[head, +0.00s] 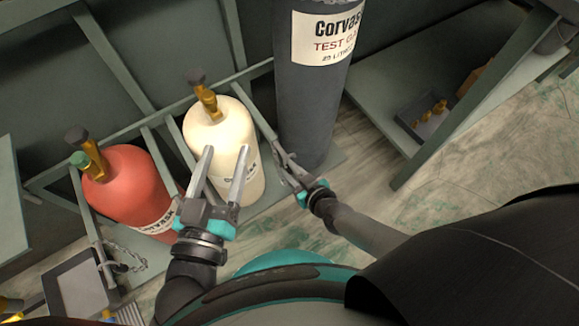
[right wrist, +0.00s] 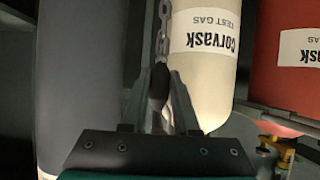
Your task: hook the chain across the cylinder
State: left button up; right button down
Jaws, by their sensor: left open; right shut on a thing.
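The cream cylinder (head: 228,125) stands upright in a rack bay, with a brass valve on top. It also shows, upside down, in the right wrist view (right wrist: 200,80). My left gripper (head: 226,150) is open, its two fingers apart in front of the cream cylinder. My right gripper (head: 281,160) is at the cylinder's right side, near the rack post. In the right wrist view it is shut on a dark piece (right wrist: 158,82) in line with a metal chain (right wrist: 163,28). The chain's far end is out of that view.
A red cylinder (head: 127,185) stands left of the cream one, with another chain (head: 127,262) hanging low before it. A tall dark grey cylinder (head: 309,105) stands right of my right gripper. A shelf (head: 400,85) is at the right; the floor (head: 480,140) there is clear.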

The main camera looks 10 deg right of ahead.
jog(key=s+d+p, duration=0.1)
jog(key=s+d, duration=0.1)
jog(key=s, duration=0.5)
jog(key=shift+s+d, duration=0.3)
jog(key=shift+d, duration=0.05)
dwell(0.4)
